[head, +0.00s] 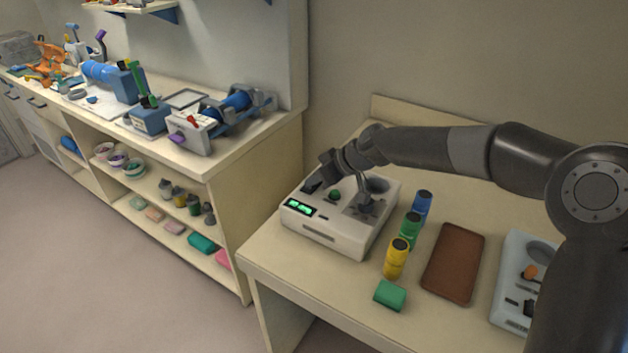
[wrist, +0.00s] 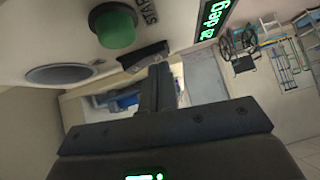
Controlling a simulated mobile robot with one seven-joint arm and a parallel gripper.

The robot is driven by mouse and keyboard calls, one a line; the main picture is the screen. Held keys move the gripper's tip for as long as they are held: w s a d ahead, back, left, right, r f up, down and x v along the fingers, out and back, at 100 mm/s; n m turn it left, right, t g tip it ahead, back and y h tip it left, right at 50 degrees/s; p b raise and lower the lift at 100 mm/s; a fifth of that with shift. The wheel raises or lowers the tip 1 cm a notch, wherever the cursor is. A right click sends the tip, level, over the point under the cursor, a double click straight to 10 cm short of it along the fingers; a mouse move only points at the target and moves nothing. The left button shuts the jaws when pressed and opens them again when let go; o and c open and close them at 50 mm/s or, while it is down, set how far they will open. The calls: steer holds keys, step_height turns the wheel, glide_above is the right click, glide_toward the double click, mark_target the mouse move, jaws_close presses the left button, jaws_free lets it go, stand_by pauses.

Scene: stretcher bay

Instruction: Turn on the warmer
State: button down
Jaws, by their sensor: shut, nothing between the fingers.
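A white box-shaped device (head: 325,238), which looks like the warmer, stands on the near table. Its lit green display (head: 300,207) shows digits and "deg" in the wrist view (wrist: 214,17). A green button (head: 335,195) sits on its top; in the wrist view the button (wrist: 116,28) has a partly cut-off label beside it. A small black switch-like part (wrist: 143,56) lies beside the button. My gripper (head: 316,184) is over the top of the device, by the button and display. Its fingers (wrist: 164,70) are shut and empty, close to the black part; contact cannot be told.
Blue, green and yellow cylinders (head: 397,258) stand right of the device. Another pale device (head: 512,282) with an orange knob is partly behind my arm. A cluttered counter (head: 225,150) stands at left.

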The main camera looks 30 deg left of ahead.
steer(key=shift+w+r, duration=0.15)
steer(key=shift+w, duration=0.35)
steer(key=shift+r, duration=0.5)
steer(key=r, duration=0.3)
steer(key=shift+s+r, duration=0.1)
steer(key=shift+s, duration=0.2)
steer(key=s+v, duration=0.1)
steer(key=v, duration=0.8)
steer(key=shift+s+d+r, duration=0.25)
steer(key=shift+s+d, duration=0.1)
